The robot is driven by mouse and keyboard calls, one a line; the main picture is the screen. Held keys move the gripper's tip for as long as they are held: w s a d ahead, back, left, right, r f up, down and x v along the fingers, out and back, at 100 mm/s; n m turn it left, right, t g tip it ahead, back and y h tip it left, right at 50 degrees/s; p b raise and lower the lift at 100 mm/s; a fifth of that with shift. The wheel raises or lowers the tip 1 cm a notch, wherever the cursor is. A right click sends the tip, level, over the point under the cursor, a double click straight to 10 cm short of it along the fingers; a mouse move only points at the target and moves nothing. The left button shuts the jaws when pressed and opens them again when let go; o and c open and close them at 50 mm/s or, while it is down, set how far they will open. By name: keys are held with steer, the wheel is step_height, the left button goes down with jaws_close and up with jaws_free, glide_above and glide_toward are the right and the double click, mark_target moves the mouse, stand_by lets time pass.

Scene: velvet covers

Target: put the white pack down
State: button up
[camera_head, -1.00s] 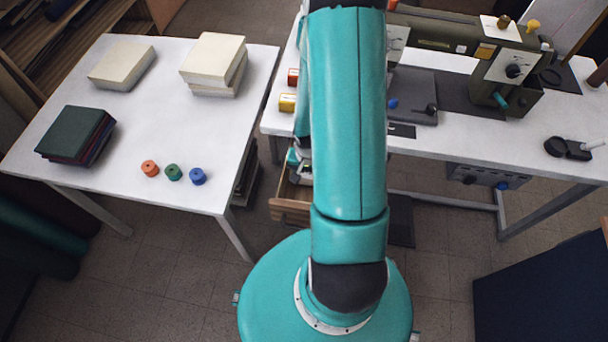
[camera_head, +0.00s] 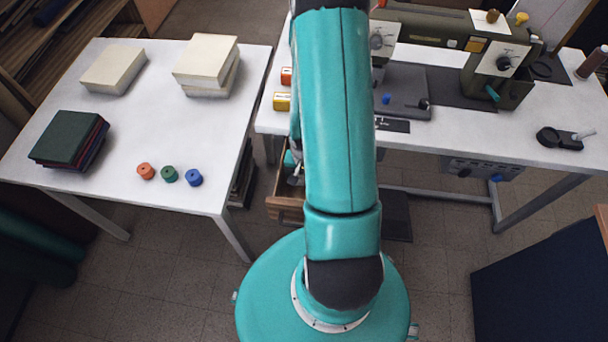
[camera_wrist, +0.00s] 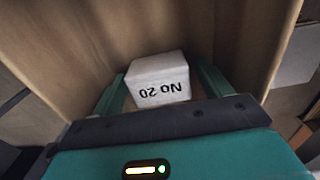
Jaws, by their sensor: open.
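The white pack (camera_wrist: 158,80), a small block marked "No 20", shows upside down in the wrist view. It is inside a wooden drawer (camera_wrist: 95,35). My gripper (camera_wrist: 161,88) is open, with one teal finger on each side of the pack. The near side of the pack is cut off by the gripper's palm, and I cannot tell whether it touches the drawer floor. In the head view the open drawer (camera_head: 285,208) shows under the edge of the right table, and my arm hides most of it and the pack.
The left table (camera_head: 130,130) holds cream blocks (camera_head: 205,60), dark covers (camera_head: 68,138) and three small coloured spools. The drawer walls stand close around my gripper.

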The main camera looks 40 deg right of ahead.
steer(key=shift+r, duration=0.15)
steer(key=w+a+r+n+t+h, duration=0.1)
steer(key=a+r, duration=0.2)
steer(key=r, duration=0.7)
steer(key=w+a+r+n, duration=0.1)
steer(key=a+r+n, duration=0.1)
steer(key=r, duration=0.7)
steer(key=w+a+r+n+t+h, duration=0.1)
steer(key=a+r, duration=0.2)
steer(key=r, duration=0.7)
steer(key=s+a+r+n+t+y, duration=0.2)
steer(key=s+a+r+n, duration=0.4)
steer(key=a+r, duration=0.6)
step_height(320, 180, up, 2)
steer(key=shift+s+a+r+t, duration=0.2)
steer(key=shift+s+t, duration=0.1)
steer(key=shift+t, duration=0.5)
